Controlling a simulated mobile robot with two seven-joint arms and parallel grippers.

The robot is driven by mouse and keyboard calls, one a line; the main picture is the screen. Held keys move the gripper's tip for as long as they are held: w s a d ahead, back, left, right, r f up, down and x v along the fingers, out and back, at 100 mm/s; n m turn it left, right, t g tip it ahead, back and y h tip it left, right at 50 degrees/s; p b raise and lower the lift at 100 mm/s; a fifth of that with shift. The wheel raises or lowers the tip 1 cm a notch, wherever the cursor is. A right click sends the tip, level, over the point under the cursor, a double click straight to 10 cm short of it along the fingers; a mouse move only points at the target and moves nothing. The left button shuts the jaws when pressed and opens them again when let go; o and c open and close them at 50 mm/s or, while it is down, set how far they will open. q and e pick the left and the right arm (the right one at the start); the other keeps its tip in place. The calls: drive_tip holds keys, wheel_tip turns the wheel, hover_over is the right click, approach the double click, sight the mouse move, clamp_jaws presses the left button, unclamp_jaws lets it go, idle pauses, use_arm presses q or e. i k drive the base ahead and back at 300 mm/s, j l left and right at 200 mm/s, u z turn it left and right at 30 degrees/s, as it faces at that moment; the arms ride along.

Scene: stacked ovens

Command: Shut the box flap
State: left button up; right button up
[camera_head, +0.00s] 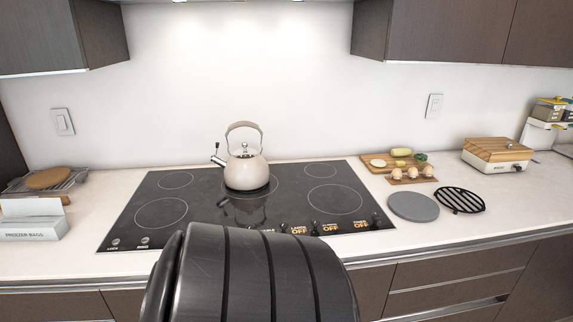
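A white box labelled "FREEZER BAGS" (33,230) sits on the counter at the far left, near the front edge. Its flap (30,206) appears raised at the back of the box, with a light panel and a brown strip along the top. Neither of my grippers shows in this view, so whether they are open or shut is not visible. A large dark ribbed part, apparently mine, fills the bottom middle and is apart from the box in the picture.
A black cooktop (155,211) with a beige kettle (246,172) is right of the box. A wire rack (75,178) with a round board (48,178) lies behind it. A grey disc (413,207), a black trivet (460,200) and a food board (374,162) lie at right.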

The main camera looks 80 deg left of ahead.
sight(33, 206)
drive_tip(key=u, duration=0.55)
drive_tip(key=j+u, duration=0.15)
drive_tip(key=u, duration=0.95)
drive_tip(key=i+u, duration=0.1)
drive_tip(key=u, duration=1)
drive_tip(key=i+u, duration=0.1)
drive_tip(key=u, duration=1)
drive_tip(key=i+u, duration=0.1)
drive_tip(key=u, duration=0.45)
